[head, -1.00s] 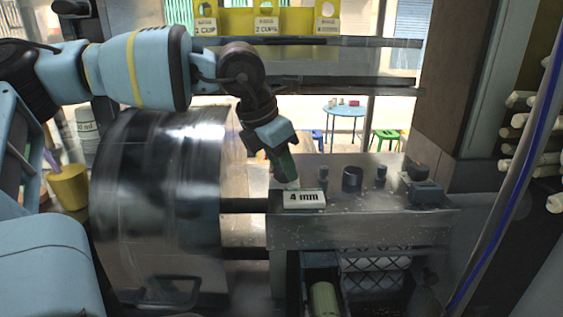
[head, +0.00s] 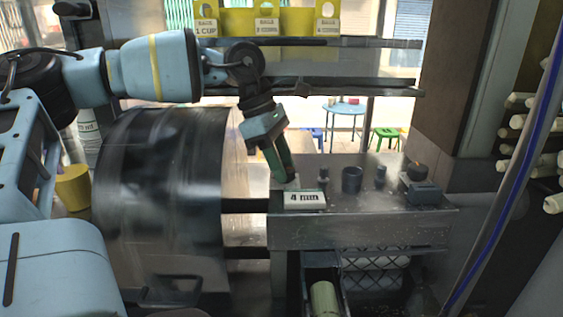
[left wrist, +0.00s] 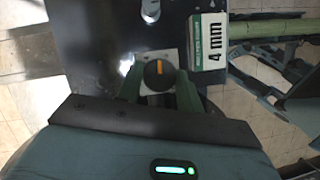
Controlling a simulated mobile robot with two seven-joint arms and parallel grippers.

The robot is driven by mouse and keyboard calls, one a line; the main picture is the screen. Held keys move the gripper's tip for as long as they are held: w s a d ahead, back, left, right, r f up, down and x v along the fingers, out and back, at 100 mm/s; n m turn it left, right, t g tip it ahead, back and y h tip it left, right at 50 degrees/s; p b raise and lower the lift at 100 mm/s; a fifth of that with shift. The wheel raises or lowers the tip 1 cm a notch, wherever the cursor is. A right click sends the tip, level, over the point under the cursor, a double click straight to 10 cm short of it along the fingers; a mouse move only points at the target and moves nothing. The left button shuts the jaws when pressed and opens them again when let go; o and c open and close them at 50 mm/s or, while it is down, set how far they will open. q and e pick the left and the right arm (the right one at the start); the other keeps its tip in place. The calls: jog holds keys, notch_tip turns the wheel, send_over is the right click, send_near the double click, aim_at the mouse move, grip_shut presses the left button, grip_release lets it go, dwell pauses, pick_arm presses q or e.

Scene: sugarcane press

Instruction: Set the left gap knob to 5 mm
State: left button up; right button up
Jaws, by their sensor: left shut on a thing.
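The left gap knob (left wrist: 159,75) is a dark round knob with an orange pointer line on a pale square base, in the left wrist view. My left gripper (left wrist: 158,82) has its green fingers shut on the knob, one on each side. In the head view my left gripper (head: 284,174) reaches down to the press top, and its fingers hide most of the knob. A white label reading "4 mm" (head: 305,199) stands beside the knob; it also shows in the left wrist view (left wrist: 210,43). My right gripper is not in view.
Several dark knobs and posts (head: 352,179) stand on the metal press top right of my gripper. A large metal drum (head: 160,200) is on the left. A yellow cup rack (head: 238,22) hangs behind. A hose (head: 505,190) crosses the right side.

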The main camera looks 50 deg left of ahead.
pick_arm(q)
jog(key=shift+w+m+g+b, duration=0.15)
jog(key=shift+m+g+b, duration=0.55)
jog(key=shift+m, duration=1.8)
jog(key=shift+g, duration=0.3)
jog(key=o, duration=1)
jog(key=shift+a, duration=0.1)
jog(key=shift+h, duration=0.3)
jog(key=shift+p+v, duration=0.5)
jog(key=shift+v, duration=3.4)
